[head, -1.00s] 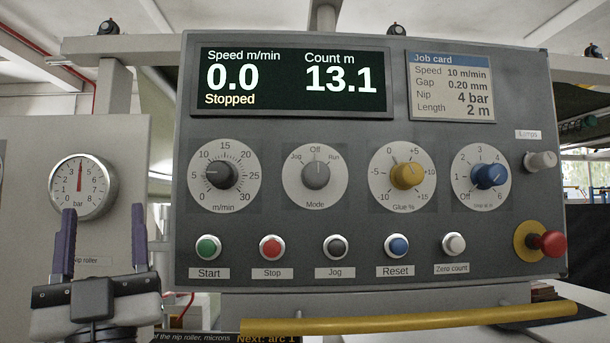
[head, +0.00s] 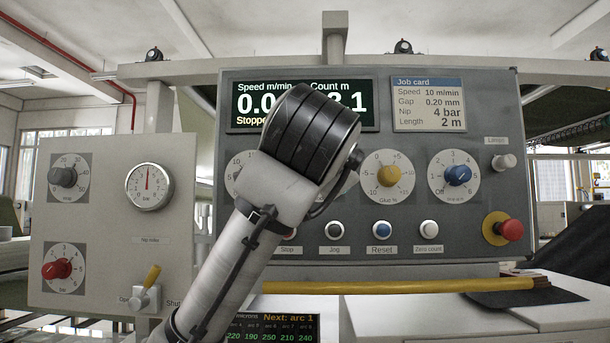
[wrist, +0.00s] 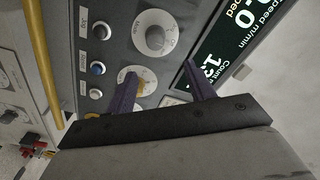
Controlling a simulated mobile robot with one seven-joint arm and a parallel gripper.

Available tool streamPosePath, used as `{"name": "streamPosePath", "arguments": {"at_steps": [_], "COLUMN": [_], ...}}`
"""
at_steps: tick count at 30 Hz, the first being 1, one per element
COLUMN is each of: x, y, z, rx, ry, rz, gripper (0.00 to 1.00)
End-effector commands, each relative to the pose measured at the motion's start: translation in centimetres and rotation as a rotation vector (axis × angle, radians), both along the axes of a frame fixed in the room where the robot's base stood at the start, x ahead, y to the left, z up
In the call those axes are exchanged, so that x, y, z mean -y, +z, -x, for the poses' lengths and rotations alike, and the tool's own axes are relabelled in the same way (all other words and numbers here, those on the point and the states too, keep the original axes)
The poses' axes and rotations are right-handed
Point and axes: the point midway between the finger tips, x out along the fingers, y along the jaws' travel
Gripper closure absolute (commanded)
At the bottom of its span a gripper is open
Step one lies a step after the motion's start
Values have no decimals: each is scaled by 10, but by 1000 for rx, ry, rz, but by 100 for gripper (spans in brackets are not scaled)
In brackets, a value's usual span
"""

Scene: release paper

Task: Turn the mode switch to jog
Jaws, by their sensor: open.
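The mode switch (wrist: 155,38) is a grey round knob on a white dial, in the upper middle of the wrist view. Its pointer is too small there to read. In the head view my arm (head: 312,135) covers it and most of the speed dial. My gripper (wrist: 160,68) is open and empty, its two purple fingers pointing at the panel. In the wrist view the mode knob lies just beyond and between the fingertips, with no contact visible. The gripper is hidden behind my arm in the head view.
The yellow glue knob (head: 388,175) and blue knob (head: 458,175) sit right of my arm. The Jog button (head: 335,229) and Reset button (head: 382,230) are below. A red stop button (head: 510,230) is at far right. A yellow bar (head: 430,284) runs under the panel.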

Motion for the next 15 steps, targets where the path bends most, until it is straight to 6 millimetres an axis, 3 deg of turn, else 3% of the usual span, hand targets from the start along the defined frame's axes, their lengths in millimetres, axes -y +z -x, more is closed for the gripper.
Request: {"name": "streamPosePath", "arguments": {"at_steps": [8, 15], "x": [6, 6], "y": [-2, 0], "z": [-11, -57], "rx": [-52, -51], "ry": [27, 25], "rz": [-37, -36], "gripper": [46, 46]}}
